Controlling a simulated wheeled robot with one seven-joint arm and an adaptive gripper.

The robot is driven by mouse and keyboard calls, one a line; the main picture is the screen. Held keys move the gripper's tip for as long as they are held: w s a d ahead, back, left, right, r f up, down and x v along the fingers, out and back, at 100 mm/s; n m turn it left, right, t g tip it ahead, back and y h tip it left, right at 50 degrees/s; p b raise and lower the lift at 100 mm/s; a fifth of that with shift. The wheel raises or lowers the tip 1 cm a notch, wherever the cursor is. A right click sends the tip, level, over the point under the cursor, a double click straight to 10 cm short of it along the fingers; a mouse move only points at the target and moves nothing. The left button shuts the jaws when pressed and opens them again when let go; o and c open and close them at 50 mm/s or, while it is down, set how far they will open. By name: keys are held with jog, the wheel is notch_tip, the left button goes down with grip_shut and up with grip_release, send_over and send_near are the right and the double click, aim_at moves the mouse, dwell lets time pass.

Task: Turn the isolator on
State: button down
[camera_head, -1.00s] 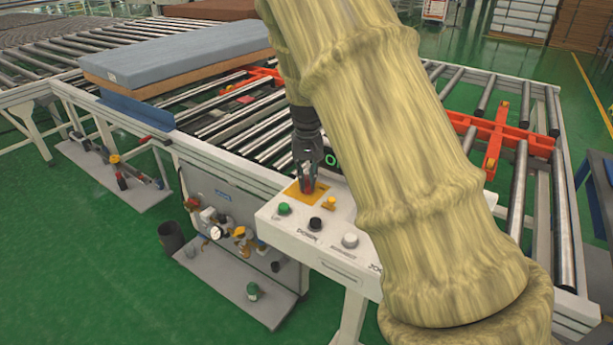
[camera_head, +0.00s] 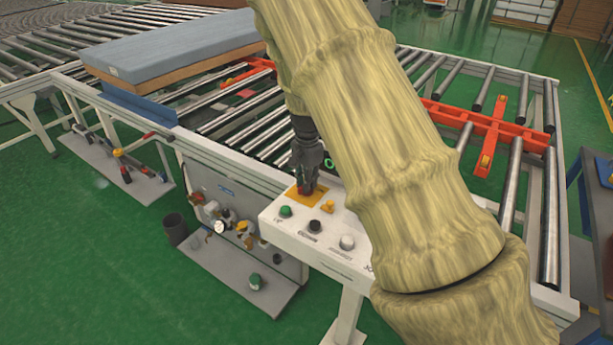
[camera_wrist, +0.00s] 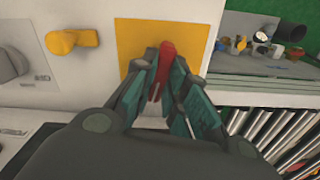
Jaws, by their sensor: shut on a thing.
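The isolator is a red handle (camera_wrist: 165,65) on a yellow plate (camera_wrist: 135,40) on the white control panel. In the wrist view the handle stands between my gripper's fingers (camera_wrist: 165,75), which are shut on it. In the head view my gripper (camera_head: 306,186) points down at the yellow plate (camera_head: 318,199) at the panel's far left corner, and it hides most of the red handle. Which setting the handle points to cannot be read.
The panel (camera_head: 290,232) also carries a yellow switch (camera_head: 328,206), a green button (camera_head: 286,211), a black button (camera_head: 314,226) and a pale button (camera_head: 347,242). A roller conveyor (camera_head: 240,145) lies behind. A blue mattress (camera_head: 180,45) rests on it at the left.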

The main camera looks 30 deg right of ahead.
jog(key=m+p, duration=0.3)
jog(key=m, duration=0.3)
jog(key=shift+m, duration=0.3)
dwell(0.4)
jog(key=c, duration=1.4)
grip_release()
jog(key=shift+c, duration=0.2)
notch_tip(320, 180, up, 12)
